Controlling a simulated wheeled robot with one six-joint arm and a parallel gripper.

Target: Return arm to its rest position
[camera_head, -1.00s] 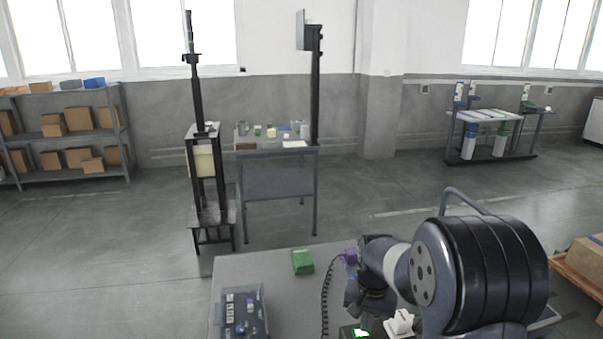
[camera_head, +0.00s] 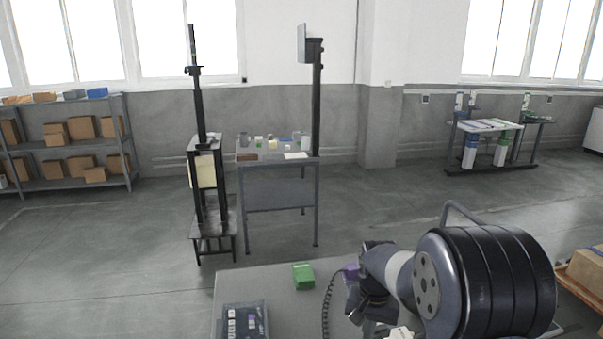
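My arm (camera_head: 430,278) fills the lower right of the head view, bent over the near table, with its large dark joint closest to me. My gripper (camera_head: 358,312) seems to be the dark part at the arm's far end, low over the table. Its fingers are not clear, so I cannot see whether it is open or shut, or whether it holds anything.
The near grey table (camera_head: 285,294) carries a green box (camera_head: 303,276), a purple item (camera_head: 351,271), a tray of small parts (camera_head: 243,322) and a white item at the bottom edge. Lift columns (camera_head: 200,150) and a workbench (camera_head: 279,200) stand beyond, with open floor between.

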